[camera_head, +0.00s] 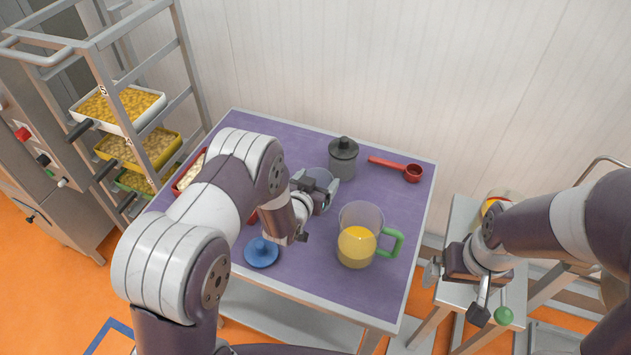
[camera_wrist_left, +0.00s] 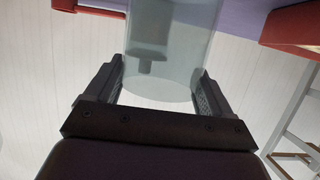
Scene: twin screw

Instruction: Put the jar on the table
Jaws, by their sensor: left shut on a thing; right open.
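The clear, see-through jar (camera_head: 317,178) is at the middle of the purple-topped table (camera_head: 405,205) in the head view, partly hidden by my left gripper (camera_head: 318,190). In the left wrist view the jar (camera_wrist_left: 172,50) stands between the two fingers of my left gripper (camera_wrist_left: 165,80), which is shut on its sides. I cannot tell whether the jar's base touches the tabletop. A blue knobbed lid (camera_head: 262,253) lies on the table near the front left. My right gripper (camera_head: 434,272) is open and empty beside the table's right side.
A grey lidded canister (camera_head: 343,160) stands behind the jar, and a red scoop (camera_head: 400,168) lies at the back right. A pitcher of yellow liquid (camera_head: 357,243) stands front right. A tray rack (camera_head: 150,125) is at left; a small side table (camera_head: 455,225) is at right.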

